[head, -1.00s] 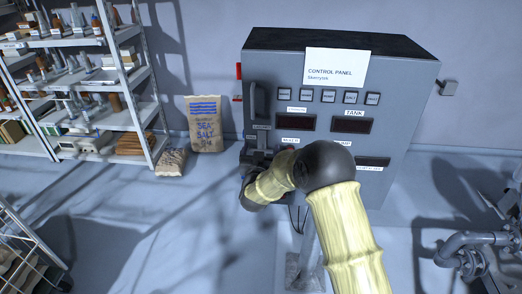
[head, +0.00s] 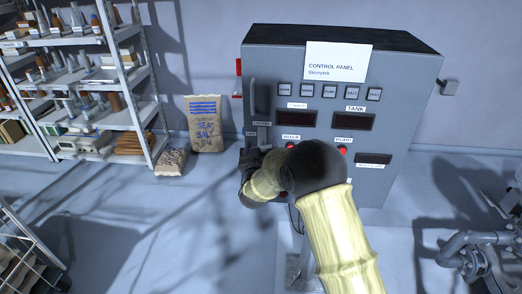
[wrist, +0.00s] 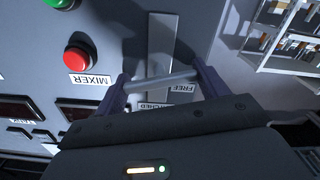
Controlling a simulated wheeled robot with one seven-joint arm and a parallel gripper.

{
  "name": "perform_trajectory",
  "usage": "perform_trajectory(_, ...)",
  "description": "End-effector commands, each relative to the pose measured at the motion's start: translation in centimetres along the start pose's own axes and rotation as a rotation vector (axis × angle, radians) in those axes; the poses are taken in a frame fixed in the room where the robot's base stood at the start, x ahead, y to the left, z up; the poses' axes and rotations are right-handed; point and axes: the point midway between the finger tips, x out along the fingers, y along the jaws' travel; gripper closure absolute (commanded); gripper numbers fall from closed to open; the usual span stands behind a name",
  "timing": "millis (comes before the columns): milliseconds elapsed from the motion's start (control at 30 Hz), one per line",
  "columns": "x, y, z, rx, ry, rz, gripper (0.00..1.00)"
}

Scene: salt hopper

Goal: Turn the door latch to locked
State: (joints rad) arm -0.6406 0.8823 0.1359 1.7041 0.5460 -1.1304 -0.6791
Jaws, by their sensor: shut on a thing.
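The door latch has a grey bar (wrist: 163,79) in front of a pale upright strip (wrist: 162,40) on the cabinet. In the wrist view, which is upside down, the bar lies nearly level, slightly tilted, between the two purple fingers of my gripper (wrist: 161,86). My gripper is shut on the bar. The LATCHED label (wrist: 154,107) and FREE label (wrist: 183,88) show close by, partly covered. In the head view the strip (head: 263,136) shows below its label, and my dark wrist hides much of the latch. I cannot tell the exact latch setting.
The grey control panel cabinet (head: 405,110) has a dark upright handle (head: 261,97) above the latch. A red button (wrist: 78,59) by the MIXER label is close to the fingers. Shelves (head: 140,118) and a sea salt sack (head: 205,138) stand left. Pipes (head: 470,250) lie right.

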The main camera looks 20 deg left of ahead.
Motion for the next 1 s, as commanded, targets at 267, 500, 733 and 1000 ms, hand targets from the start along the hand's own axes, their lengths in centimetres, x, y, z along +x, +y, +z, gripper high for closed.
perform_trajectory(267, -0.06, -0.29, 0.01, -0.259, 0.003, -0.002, 0.50)
perform_trajectory(500, -0.06, -0.36, -0.01, -0.488, 0.003, -0.002, 0.50)
perform_trajectory(733, -0.06, -0.42, -0.04, -0.707, 0.003, -0.002, 0.50)
perform_trajectory(1000, -0.07, -0.50, 0.03, -0.961, 0.003, -0.003, 0.50)
